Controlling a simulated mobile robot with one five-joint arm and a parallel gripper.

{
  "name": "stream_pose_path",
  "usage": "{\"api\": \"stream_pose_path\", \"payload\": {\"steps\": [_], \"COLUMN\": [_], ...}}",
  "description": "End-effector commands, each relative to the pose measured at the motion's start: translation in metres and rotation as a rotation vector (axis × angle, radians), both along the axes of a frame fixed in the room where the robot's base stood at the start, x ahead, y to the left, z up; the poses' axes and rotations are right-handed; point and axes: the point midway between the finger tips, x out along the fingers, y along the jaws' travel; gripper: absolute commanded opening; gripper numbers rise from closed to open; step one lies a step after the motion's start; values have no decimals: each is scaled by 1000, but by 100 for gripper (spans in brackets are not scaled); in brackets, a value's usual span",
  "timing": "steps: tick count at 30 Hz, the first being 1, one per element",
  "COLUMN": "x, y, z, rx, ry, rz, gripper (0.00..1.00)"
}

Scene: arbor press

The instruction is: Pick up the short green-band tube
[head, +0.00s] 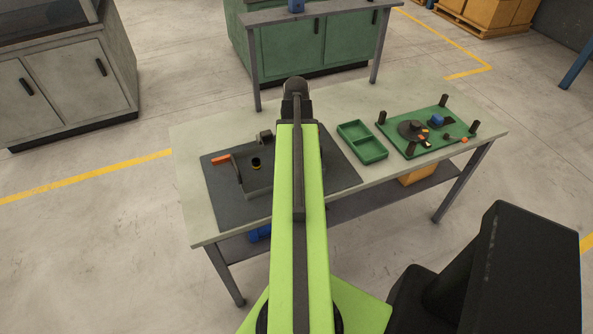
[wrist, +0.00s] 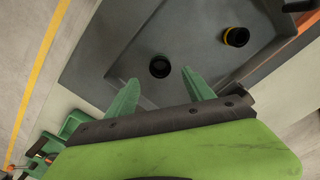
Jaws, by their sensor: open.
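In the wrist view a short dark tube (wrist: 160,67) stands in a grey tray (wrist: 200,45), its open end facing the camera. Its band colour is too dark to tell. A second dark tube (wrist: 236,37) with a yellow band stands to its right; this one also shows in the head view (head: 256,164). My gripper (wrist: 160,80) is open, with its two green fingers apart. The first tube appears between and just beyond the fingertips, with nothing held. In the head view my arm hides the gripper and the first tube.
The grey tray lies on a dark mat (head: 335,172) on the workbench (head: 195,140). An orange-handled tool (head: 221,159) lies at left. A green two-compartment tray (head: 365,146) and a green board with black posts (head: 455,128) stand at right.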

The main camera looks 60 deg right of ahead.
Motion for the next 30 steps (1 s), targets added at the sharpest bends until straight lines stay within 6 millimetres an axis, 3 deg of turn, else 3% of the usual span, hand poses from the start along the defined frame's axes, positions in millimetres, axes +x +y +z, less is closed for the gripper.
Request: {"api": "stream_pose_path", "payload": {"steps": [11, 19, 30], "x": [-2, -2, -2], "y": [4, 4, 4], "z": [-52, -50, -50], "rx": [0, 0, 0], "ry": [0, 0, 0], "rz": [-1, -1, -1], "gripper": [61, 61, 13]}}
